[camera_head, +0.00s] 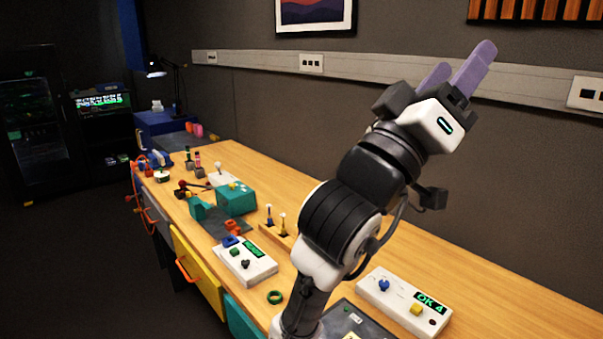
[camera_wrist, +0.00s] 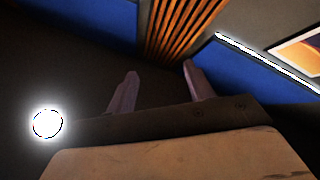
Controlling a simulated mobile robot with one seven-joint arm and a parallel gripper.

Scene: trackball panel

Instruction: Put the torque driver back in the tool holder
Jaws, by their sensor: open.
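My gripper (camera_head: 461,62) is raised high above the bench, with its purple fingers pointing up toward the wall. It is open and empty; the wrist view shows the two fingers (camera_wrist: 160,74) apart with nothing between them. A low wooden block (camera_head: 274,235) on the bench, left of my arm, looks like a tool holder. Two thin upright tools stand at it, one with a blue part (camera_head: 269,217) and one beside it (camera_head: 283,224). I cannot tell whether either is the torque driver. My arm may hide part of the bench.
A white panel with a green display (camera_head: 246,261) and a green ring (camera_head: 275,297) lie left of my arm. Another panel reading "OK 4" (camera_head: 403,302) lies to the right. A teal box (camera_head: 236,201) and several small items stand farther back. Bare bench runs along the wall.

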